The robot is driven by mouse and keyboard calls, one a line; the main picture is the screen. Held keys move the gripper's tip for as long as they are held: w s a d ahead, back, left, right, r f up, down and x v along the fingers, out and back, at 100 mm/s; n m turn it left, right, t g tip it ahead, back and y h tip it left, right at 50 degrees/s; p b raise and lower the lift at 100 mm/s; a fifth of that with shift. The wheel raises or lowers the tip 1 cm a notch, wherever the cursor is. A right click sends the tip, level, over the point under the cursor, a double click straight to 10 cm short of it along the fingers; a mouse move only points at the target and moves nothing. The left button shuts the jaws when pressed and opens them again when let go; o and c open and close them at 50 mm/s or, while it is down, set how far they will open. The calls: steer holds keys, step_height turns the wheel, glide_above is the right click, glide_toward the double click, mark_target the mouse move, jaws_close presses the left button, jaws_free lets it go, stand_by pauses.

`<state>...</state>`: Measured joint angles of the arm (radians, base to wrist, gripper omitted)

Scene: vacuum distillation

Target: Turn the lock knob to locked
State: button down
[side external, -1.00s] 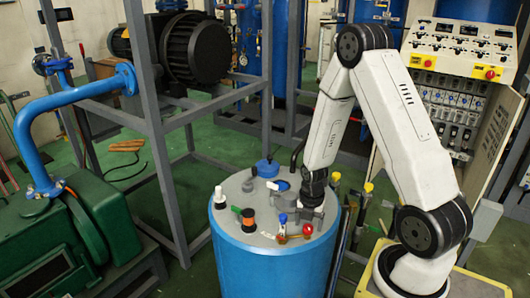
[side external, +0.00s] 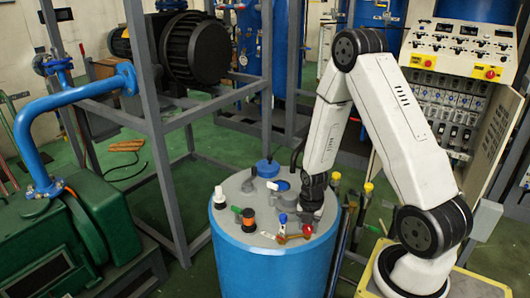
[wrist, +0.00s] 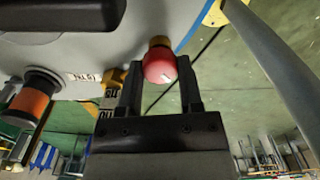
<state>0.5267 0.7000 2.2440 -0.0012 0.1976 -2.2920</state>
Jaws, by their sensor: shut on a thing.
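A round red knob (side external: 307,230) on a brass stem sits near the front right edge of the tank's grey lid (side external: 240,190). I take it for the lock knob, though I read no lock label on it. My gripper (side external: 304,219) points down at the right side of the lid. In the wrist view, the red knob (wrist: 158,66) lies between the fingertips of my gripper (wrist: 160,75), one finger on each side. The gripper is shut on it.
A blue-topped fitting (side external: 283,218) stands just left of the gripper. An orange spool-like fitting (side external: 248,219) and a white-capped one (side external: 219,194) stand further left. Blue caps (side external: 267,168) are at the back of the lid. Yellow-topped valves (side external: 369,187) stand right of the tank.

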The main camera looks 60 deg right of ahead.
steer(key=shift+m, duration=0.4)
steer(key=m, duration=0.3)
steer(key=shift+m, duration=0.3)
steer(key=m, duration=1.3)
steer(key=shift+m, duration=0.4)
steer(key=shift+c, duration=1.3)
jaws_free()
